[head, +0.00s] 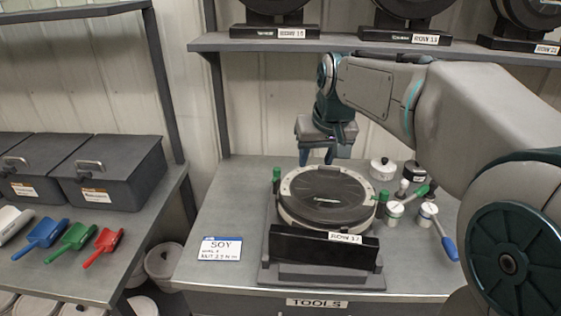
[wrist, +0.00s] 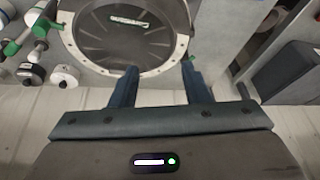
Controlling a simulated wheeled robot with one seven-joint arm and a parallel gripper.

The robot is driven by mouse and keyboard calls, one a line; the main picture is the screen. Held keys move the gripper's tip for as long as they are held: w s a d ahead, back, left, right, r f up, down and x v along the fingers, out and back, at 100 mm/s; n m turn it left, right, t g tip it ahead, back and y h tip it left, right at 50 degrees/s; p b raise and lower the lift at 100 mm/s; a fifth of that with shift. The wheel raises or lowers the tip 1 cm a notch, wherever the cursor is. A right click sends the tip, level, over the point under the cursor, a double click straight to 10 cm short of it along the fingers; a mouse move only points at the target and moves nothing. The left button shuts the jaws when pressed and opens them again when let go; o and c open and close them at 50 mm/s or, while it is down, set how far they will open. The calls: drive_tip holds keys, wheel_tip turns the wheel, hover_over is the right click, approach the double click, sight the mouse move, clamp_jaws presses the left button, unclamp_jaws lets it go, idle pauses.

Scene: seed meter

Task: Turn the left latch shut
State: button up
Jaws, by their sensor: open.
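The seed meter (head: 326,196) is a round dark disc with a pale rim, lying in a dark stand on the bench; it also shows in the wrist view (wrist: 125,32). The left latch (head: 276,178) has a green handle and stands at the rim's left side. In the wrist view a bit of green (wrist: 192,58) shows by one finger, probably this latch, mostly hidden. The right latch (head: 382,198), also green, is at the rim's right. My gripper (head: 326,158) is open and empty behind and above the meter's far edge; its spread fingers show in the wrist view (wrist: 160,76).
Several small weights, pots and handled tools (head: 396,210) crowd the bench right of the meter. A SOY card (head: 220,248) lies front left. A shelf (head: 350,43) with more discs runs above the back. The left bench holds bins (head: 110,170) and coloured scoops (head: 75,236).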

drive_tip(key=n, duration=0.1)
approach(277, 169)
drive_tip(key=s+d+v, duration=0.1)
drive_tip(key=v, duration=0.4)
drive_tip(key=x, duration=0.9)
drive_tip(key=w+a+x, duration=0.1)
drive_tip(key=x, duration=0.4)
drive_tip(key=shift+r, duration=0.15)
clamp_jaws()
